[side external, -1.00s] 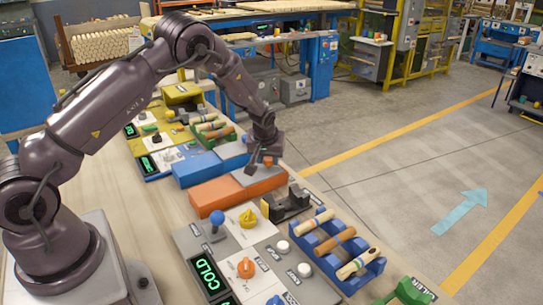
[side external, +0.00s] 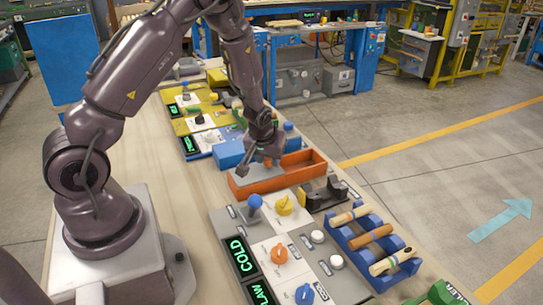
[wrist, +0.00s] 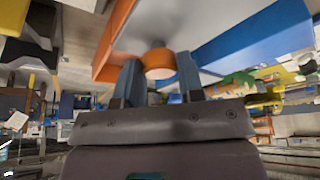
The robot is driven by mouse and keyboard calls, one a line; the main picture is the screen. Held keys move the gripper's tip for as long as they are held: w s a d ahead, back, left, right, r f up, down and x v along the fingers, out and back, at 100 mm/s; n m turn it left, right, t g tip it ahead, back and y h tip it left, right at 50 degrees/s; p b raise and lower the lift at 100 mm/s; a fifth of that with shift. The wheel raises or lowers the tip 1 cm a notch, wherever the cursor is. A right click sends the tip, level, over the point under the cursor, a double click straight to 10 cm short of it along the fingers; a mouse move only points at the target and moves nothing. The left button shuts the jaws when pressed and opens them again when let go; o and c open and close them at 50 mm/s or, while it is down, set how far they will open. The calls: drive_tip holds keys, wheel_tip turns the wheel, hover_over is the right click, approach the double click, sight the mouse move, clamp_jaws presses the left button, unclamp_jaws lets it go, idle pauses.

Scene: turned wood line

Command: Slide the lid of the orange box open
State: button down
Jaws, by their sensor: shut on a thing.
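The orange box (side external: 305,172) lies on the bench with its right part open and its hollow inside showing. Its grey lid (side external: 262,184) covers the left part. My gripper (side external: 257,166) is low over the lid, pointing down. In the wrist view my gripper (wrist: 158,80) has its two fingers on either side of a round orange knob (wrist: 159,60) on the lid, and is shut on it. In the side view the knob is mostly hidden by the fingers. The box's orange wall (wrist: 114,40) shows at the upper left of the wrist view.
A blue box (side external: 228,152) stands close behind the orange box. In front are a blue lever knob (side external: 254,202), a yellow dial (side external: 284,204) and a black fixture (side external: 325,194). A blue rack (side external: 350,247) holds turned wood pieces at the right.

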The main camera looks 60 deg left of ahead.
drive_tip(key=c, duration=0.7)
unclamp_jaws()
drive_tip(key=shift+c, duration=0.2)
drive_tip(key=v, duration=1.3)
